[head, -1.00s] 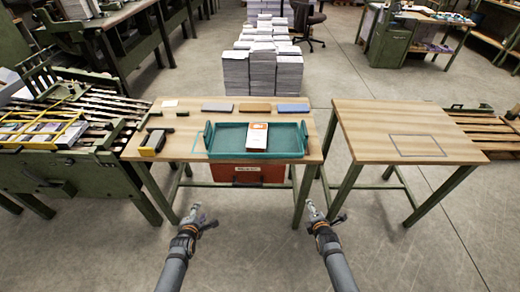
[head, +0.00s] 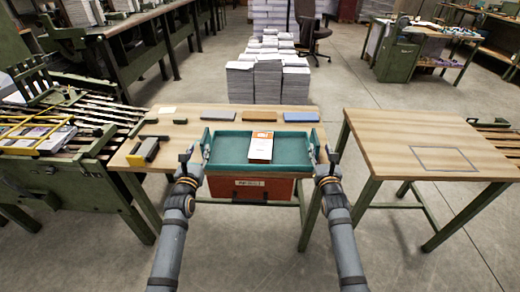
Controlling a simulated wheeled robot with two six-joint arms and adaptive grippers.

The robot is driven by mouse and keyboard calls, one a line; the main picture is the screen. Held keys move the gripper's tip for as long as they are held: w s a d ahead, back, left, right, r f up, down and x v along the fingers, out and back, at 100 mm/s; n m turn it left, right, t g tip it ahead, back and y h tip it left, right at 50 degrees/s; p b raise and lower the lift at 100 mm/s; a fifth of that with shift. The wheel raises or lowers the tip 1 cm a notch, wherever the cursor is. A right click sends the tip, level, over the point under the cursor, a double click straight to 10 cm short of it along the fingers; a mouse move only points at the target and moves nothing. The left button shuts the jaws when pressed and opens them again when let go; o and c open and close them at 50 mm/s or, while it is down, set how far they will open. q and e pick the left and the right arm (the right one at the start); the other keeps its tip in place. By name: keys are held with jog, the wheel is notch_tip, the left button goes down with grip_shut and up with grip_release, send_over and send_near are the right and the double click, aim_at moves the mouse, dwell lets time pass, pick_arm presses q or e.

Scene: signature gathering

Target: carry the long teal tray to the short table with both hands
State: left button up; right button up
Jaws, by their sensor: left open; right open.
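The long teal tray (head: 226,150) rests on the left wooden table (head: 180,127), near its front edge. A white and orange booklet (head: 260,147) lies in the tray. My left gripper (head: 199,153) is open at the tray's left end handle. My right gripper (head: 320,154) is open at the right end handle. I cannot tell whether the fingers touch the handles. The other wooden table (head: 390,135), likely the short table, stands to the right, with a grey rectangle outline (head: 445,158) on its clear top.
Several flat blocks, including a brown one (head: 258,116), lie behind the tray. A red-orange bin (head: 250,187) sits below the tabletop. A gap separates the tables. Paper stacks (head: 268,80) stand behind.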

aim_at(204, 135)
pick_arm(q)
jog(key=w, duration=0.9)
jog(key=shift+w+d+f, duration=0.1)
jog(key=shift+w, duration=0.15)
pick_arm(e)
jog(key=w, duration=0.9)
jog(key=shift+w+d+f, duration=0.1)
jog(key=shift+w, duration=0.15)
pick_arm(q)
jog(key=shift+c, duration=0.6)
pick_arm(e)
jog(key=shift+c, duration=0.6)
pick_arm(q)
grip_shut()
pick_arm(e)
grip_shut()
